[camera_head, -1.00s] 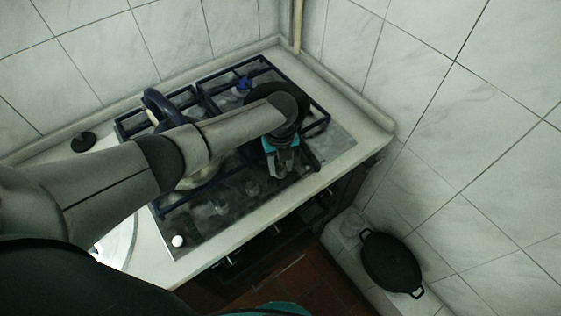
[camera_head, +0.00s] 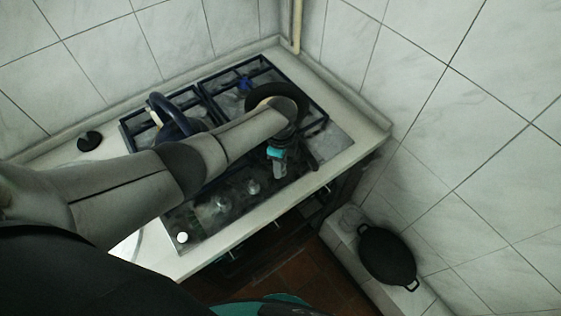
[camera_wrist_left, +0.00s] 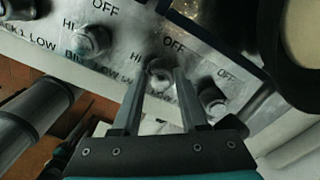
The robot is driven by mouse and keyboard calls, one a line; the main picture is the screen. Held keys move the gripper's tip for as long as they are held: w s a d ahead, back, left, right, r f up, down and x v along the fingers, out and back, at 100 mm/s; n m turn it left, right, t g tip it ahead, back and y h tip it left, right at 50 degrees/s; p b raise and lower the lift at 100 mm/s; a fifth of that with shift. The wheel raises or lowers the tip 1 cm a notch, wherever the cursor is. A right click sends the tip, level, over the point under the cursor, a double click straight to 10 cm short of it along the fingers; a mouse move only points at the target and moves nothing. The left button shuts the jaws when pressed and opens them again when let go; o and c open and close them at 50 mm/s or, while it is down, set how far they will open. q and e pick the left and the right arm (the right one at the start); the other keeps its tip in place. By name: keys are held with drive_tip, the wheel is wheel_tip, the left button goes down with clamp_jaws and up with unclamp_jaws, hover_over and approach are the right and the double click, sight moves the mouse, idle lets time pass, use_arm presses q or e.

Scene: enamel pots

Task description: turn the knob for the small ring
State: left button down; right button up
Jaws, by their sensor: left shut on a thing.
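The gas hob (camera_head: 205,240) has a row of grey metal control knobs along its front. In the head view my left gripper (camera_head: 279,168) is over the front right of the hob, and the gripped knob is hidden. My right gripper is not in view.
A dark blue pot (camera_head: 175,118) and a black pan (camera_head: 262,92) stand on the hob. A black lidded pot (camera_head: 387,256) sits on a low ledge at right. A small black object (camera_head: 89,141) lies on the counter at left. Tiled walls close off the back and right.

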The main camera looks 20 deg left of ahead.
use_arm(q)
drive_tip(key=shift+n, duration=1)
drive_tip(key=shift+p, duration=0.3)
drive_tip(key=shift+c, duration=2.1)
unclamp_jaws()
wheel_tip(320, 180, up, 15)
drive_tip(key=p, duration=0.3)
drive_tip(key=shift+r, duration=0.15)
drive_tip(key=shift+s, duration=0.1)
